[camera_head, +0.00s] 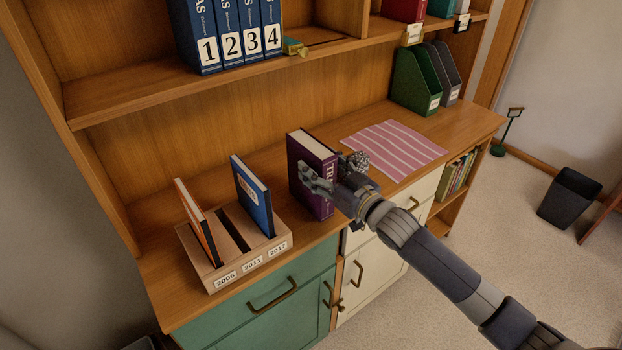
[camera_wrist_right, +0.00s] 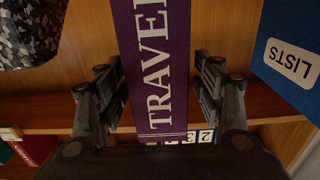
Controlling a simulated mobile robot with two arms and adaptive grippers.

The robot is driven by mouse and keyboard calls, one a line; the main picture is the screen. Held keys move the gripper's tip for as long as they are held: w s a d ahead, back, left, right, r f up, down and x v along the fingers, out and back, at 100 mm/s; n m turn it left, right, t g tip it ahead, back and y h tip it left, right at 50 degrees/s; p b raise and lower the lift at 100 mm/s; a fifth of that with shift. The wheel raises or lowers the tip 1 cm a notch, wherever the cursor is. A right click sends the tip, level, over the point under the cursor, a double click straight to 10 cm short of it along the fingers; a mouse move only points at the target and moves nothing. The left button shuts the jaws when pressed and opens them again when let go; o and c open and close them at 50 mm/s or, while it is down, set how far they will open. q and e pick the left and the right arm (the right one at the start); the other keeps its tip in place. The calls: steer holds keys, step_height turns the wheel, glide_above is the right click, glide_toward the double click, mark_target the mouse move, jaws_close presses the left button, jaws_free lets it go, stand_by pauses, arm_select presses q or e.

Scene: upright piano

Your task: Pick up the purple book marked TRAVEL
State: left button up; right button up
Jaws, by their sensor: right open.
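The purple TRAVEL book (camera_head: 305,158) stands upright on the wooden desk top, its pale page edges facing up. Its spine with white letters fills the middle of the right wrist view (camera_wrist_right: 152,70). My right gripper (camera_head: 318,180) is at the spine in the head view. In the right wrist view its two open fingers (camera_wrist_right: 160,92) stand on either side of the spine, with a gap showing on each side. The lower part of the book is partly hidden by the gripper in the head view. My left gripper is not in view.
A wooden holder (camera_head: 222,284) with an orange and a blue book (camera_head: 253,195) stands left of the TRAVEL book. A striped pink mat (camera_head: 395,150) lies to the right. A speckled object (camera_head: 358,160) sits just behind my right gripper. Green and grey file holders (camera_head: 416,80) stand farther back.

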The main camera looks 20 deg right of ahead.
steer(key=b+x, duration=0.1)
steer(key=x, duration=0.2)
steer(key=shift+w+f+b, duration=0.2)
steer(key=shift+f+b, duration=0.15)
steer(key=shift+w+a+r, duration=0.1)
steer(key=shift+w+a, duration=0.1)
steer(key=shift+w, duration=0.2)
jaws_close()
steer(key=shift+r, duration=0.15)
